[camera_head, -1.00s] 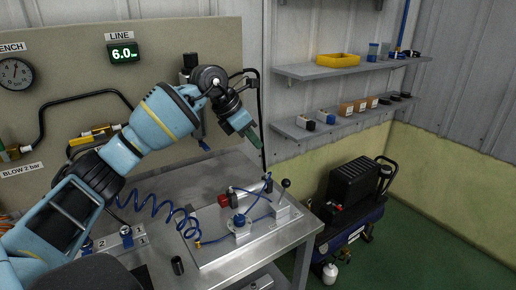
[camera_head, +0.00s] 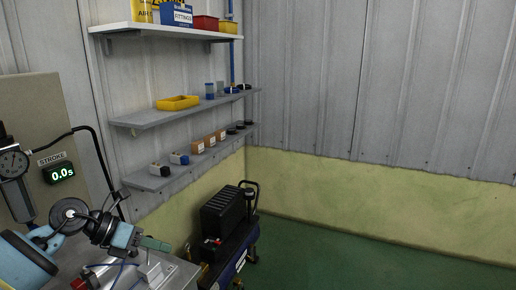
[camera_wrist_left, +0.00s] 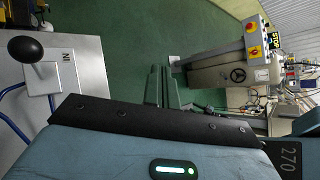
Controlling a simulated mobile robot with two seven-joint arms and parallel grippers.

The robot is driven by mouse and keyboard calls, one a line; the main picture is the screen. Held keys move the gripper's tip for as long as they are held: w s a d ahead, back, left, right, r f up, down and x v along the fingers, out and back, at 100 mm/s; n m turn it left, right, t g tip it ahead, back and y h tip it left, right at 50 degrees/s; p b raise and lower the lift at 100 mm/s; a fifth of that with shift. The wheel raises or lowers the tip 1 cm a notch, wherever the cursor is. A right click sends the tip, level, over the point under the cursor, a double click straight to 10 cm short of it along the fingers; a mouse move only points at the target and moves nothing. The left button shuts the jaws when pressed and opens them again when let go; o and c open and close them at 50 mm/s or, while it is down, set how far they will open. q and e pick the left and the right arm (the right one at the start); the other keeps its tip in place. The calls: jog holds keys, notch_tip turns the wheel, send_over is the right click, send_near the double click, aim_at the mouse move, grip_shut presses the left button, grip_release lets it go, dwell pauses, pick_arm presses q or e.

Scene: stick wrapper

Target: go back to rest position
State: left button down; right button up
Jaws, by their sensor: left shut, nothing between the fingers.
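My left gripper (camera_head: 163,246) shows at the lower left of the head view, with its green fingers close together and empty. It is over the right part of the metal bench (camera_head: 180,276). In the left wrist view its fingers (camera_wrist_left: 160,72) point out over the green floor, together and with nothing between them. A lever with a black ball knob (camera_wrist_left: 27,48) stands on the bench plate left of the fingers. My right gripper is in neither view.
A black and blue compressor (camera_head: 224,218) stands on the floor right of the bench. Wall shelves (camera_head: 140,119) hold bins and small parts. A grey control box (camera_wrist_left: 246,45) shows in the left wrist view. Green floor (camera_head: 330,257) at the right is clear.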

pick_arm(q)
jog(key=s+d+f+n+t+h, duration=0.6)
jog(key=s+d+f+n+t, duration=0.3)
jog(key=n, duration=0.6)
jog(key=s+a+f+n+t+y+p, duration=0.15)
jog(key=s+a+f+n+y, duration=0.25)
jog(key=s+f+n+y, duration=1.1)
jog(key=s+a+f+n+g+h, duration=0.1)
jog(key=s+f+n+g, duration=0.4)
jog(key=s+f+n, duration=0.5)
jog(key=s+a, duration=0.1)
jog(key=s, duration=0.3)
jog(key=shift+s, duration=0.2)
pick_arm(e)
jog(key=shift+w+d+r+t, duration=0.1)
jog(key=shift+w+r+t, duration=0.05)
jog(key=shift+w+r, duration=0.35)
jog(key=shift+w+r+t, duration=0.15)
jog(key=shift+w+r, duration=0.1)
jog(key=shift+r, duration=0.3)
pick_arm(q)
jog(key=shift+f+g, duration=0.15)
jog(key=shift+g, duration=0.1)
